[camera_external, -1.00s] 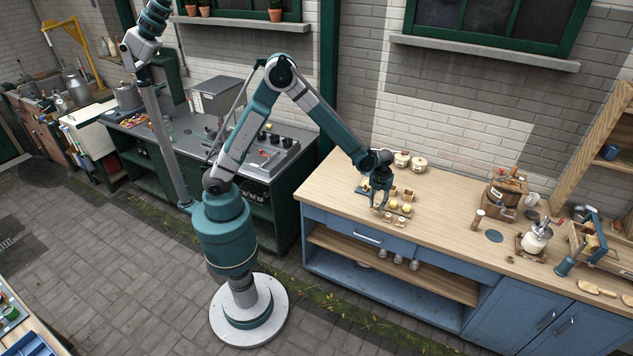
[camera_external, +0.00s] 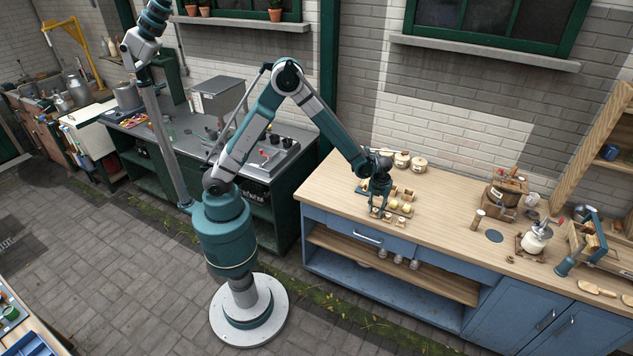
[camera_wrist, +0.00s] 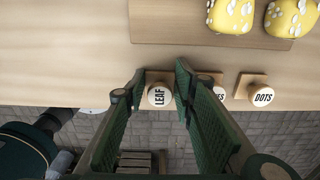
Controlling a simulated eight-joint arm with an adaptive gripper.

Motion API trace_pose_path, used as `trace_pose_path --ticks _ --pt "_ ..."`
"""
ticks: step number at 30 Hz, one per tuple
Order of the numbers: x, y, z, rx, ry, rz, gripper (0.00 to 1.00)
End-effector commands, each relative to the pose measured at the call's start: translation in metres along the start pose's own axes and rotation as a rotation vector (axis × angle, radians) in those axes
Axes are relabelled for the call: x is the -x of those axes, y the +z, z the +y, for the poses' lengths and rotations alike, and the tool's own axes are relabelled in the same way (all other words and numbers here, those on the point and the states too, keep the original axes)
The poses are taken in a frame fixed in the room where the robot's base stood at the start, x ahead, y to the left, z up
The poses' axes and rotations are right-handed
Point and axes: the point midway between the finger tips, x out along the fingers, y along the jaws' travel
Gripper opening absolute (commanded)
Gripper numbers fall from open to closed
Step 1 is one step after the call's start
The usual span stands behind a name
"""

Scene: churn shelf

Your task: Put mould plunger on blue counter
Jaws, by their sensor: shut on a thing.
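A mould plunger with a round white knob marked LEAF (camera_wrist: 158,96) and a square wooden plate is between my fingers in the wrist view. My gripper (camera_wrist: 160,74) is shut on it, low over the front edge of the blue counter's wooden top (camera_external: 335,190). My gripper also shows in the external view (camera_external: 379,209) at the counter's left part. Whether the plunger touches the counter top cannot be told. A second plunger (camera_wrist: 218,92), its label partly hidden by my right finger, and a plunger marked DOTS (camera_wrist: 262,97) stand to the right.
Yellow butter pieces with white dots (camera_wrist: 231,14) sit on a wooden board (camera_wrist: 165,28) behind the plungers. Two lidded pots (camera_external: 418,164) stand at the back by the wall. A blue disc (camera_external: 494,236) lies farther right.

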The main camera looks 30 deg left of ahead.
Motion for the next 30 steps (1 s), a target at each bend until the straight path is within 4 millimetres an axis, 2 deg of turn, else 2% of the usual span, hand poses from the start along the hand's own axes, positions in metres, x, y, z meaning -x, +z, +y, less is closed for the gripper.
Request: trace_pose_path --ticks 5,6,9,23,30 --pt "-0.004 0.0 0.0 0.0 0.0 0.0 0.16" --pt "-0.004 0.0 0.0 0.0 0.0 0.0 0.29" --pt "-0.003 0.0 0.0 0.0 0.0 0.0 0.41" --pt "-0.001 0.0 0.0 0.0 0.0 0.0 0.41" --pt "0.014 0.0 0.0 0.0 0.0 0.0 0.41"
